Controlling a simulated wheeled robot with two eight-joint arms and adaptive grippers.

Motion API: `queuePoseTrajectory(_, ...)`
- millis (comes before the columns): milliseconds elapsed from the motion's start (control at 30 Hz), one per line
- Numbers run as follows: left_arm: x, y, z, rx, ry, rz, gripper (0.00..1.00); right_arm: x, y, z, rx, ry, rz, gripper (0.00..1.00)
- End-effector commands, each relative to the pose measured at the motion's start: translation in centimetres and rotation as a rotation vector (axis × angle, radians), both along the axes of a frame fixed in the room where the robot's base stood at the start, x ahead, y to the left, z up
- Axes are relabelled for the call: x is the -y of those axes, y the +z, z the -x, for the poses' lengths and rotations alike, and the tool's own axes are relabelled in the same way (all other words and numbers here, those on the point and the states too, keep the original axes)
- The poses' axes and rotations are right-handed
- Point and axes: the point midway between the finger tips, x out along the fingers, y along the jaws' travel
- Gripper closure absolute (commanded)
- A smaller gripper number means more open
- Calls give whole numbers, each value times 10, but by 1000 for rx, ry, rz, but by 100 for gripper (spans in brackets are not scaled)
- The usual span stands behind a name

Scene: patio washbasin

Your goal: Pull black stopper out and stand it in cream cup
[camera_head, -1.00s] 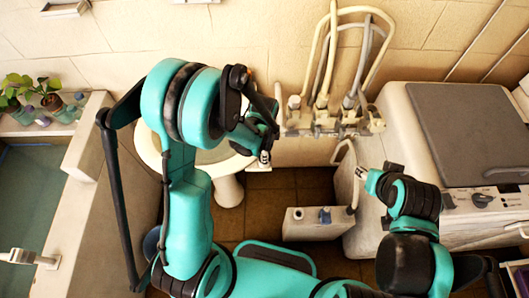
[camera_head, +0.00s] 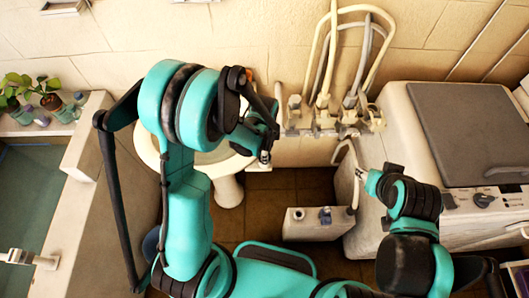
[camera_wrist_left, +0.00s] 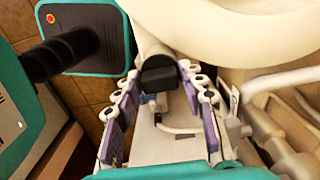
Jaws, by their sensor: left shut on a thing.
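My left gripper (camera_wrist_left: 157,82) shows its two purple-padded fingers on either side of a black stopper (camera_wrist_left: 158,76) in the left wrist view. It is shut on the stopper, which sits below the rim of the cream washbasin (camera_wrist_left: 235,35). In the head view my left gripper (camera_head: 265,157) is at the right edge of the washbasin (camera_head: 152,150), and the stopper is too small or hidden to make out there. My right gripper (camera_head: 361,173) points left beside the grey-lidded machine; its jaw opening is too small to tell. I cannot make out a cream cup.
A white box (camera_head: 300,228) with a dark spout stands on the brown tile floor (camera_head: 270,205). Hoses and taps (camera_head: 322,115) hang on the wall behind. The grey-lidded machine (camera_head: 470,130) fills the right side. Potted plants (camera_head: 50,100) stand on the left ledge.

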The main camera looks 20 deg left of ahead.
Motion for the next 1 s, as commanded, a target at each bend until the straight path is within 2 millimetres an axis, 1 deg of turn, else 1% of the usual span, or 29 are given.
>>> queuePoseTrajectory(467, 0, -11, 0, 0, 0, 0, 88, 0, -11, 0, 0, 0, 0, 60)
queuePoseTrajectory(500, 0, -10, 0, 0, 0, 0, 55, 0, -10, 0, 0, 0, 0, 60)
queuePoseTrajectory(533, 0, -10, 0, 0, 0, 0, 51, 0, -10, 0, 0, 0, 0, 60)
queuePoseTrajectory(833, 0, -8, 0, 0, 0, 0, 51, 0, -9, 0, 0, 0, 0, 60)
queuePoseTrajectory(1000, 0, 5, 0, 0, 0, 0, 51, 0, 1, 0, 0, 0, 0, 60)
